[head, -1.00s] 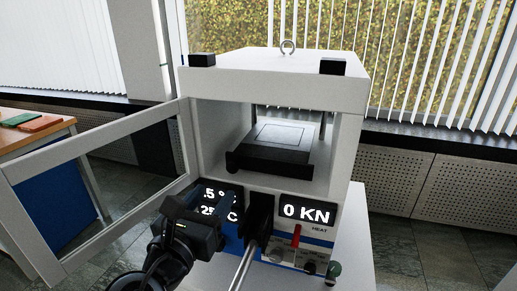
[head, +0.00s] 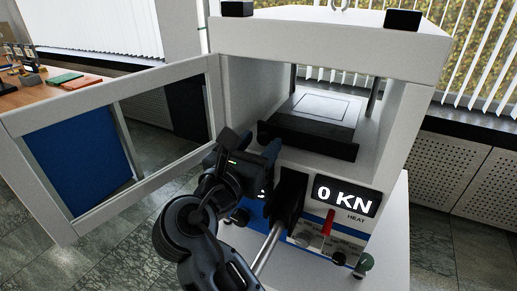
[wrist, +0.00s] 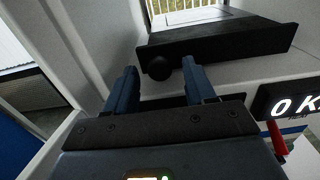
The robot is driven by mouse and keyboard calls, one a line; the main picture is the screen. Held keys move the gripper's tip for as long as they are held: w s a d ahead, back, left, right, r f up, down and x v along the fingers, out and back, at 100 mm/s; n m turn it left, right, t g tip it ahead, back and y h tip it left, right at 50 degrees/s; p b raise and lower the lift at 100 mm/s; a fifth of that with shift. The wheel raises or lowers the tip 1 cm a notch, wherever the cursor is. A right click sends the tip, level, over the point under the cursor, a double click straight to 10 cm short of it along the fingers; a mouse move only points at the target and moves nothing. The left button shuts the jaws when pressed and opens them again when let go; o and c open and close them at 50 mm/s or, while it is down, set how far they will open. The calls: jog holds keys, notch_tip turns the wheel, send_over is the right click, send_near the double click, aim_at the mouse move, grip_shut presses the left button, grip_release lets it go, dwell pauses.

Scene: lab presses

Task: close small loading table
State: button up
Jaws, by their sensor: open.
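The small loading table is a dark plate with a black front bar (head: 308,137) inside the white press (head: 330,45). It sticks forward toward the chamber opening. My gripper (head: 255,150) is in front of the left end of the bar. In the wrist view its two blue fingers (wrist: 160,78) are open and empty, pointing at the bar, with the knob between them in the picture. I cannot tell whether the fingers touch anything.
The framed press door (head: 50,105) stands open to the left of my arm. A "0 KN" display (head: 346,196), a red lever (head: 328,222) and a black handle with a metal rod (head: 268,245) are below the chamber. A wooden desk (head: 60,92) stands at the left.

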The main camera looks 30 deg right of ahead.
grip_shut()
dwell(0.6)
